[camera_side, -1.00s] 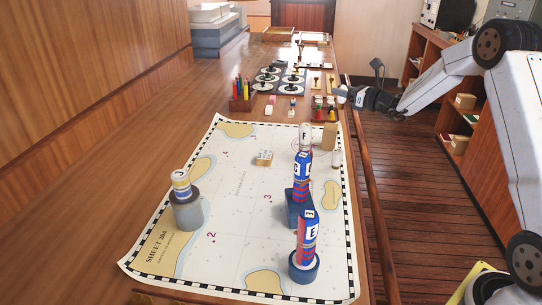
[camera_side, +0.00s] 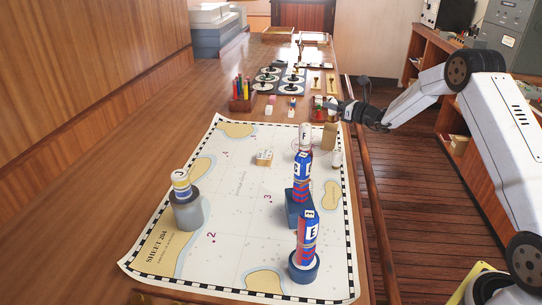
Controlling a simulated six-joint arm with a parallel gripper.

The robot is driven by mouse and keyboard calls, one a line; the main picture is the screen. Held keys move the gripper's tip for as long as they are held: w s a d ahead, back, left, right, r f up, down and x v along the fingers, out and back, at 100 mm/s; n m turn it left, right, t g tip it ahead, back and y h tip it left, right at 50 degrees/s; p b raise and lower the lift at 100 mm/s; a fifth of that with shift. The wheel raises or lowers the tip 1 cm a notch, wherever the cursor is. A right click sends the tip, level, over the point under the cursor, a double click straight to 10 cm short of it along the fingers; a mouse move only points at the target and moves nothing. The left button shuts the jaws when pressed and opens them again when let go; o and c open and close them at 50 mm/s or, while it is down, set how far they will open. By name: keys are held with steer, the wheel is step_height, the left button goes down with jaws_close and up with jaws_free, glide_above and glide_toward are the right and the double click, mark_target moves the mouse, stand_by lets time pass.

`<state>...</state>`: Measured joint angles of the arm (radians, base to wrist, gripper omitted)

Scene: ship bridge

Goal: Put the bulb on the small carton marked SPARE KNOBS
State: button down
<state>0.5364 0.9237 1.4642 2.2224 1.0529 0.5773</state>
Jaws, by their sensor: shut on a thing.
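My gripper (camera_side: 338,106) is at the right edge of the table, low over the far right end of the chart. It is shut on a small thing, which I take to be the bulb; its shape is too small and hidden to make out. A small light-brown carton with a pale label (camera_side: 264,157) lies on the middle of the chart, left of and nearer than my gripper. A plain tan block (camera_side: 329,137) stands below my gripper in the picture. No lettering on either is readable, so I cannot tell which is marked SPARE KNOBS.
Tall blue-and-red cans stand on a dark blue block (camera_side: 297,212) and a round blue base (camera_side: 304,268). A striped jar stands on a grey cylinder (camera_side: 187,213) at left. A pencil holder (camera_side: 242,103) and a tray of round pieces (camera_side: 278,79) are farther back. The chart's middle is mostly clear.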

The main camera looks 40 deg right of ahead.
steer(key=shift+f, duration=1.05)
steer(key=shift+f, duration=0.1)
steer(key=shift+c, duration=1.7)
jaws_free()
steer(key=shift+s+d, duration=0.15)
steer(key=shift+s, duration=0.4)
steer(key=v, duration=1.1)
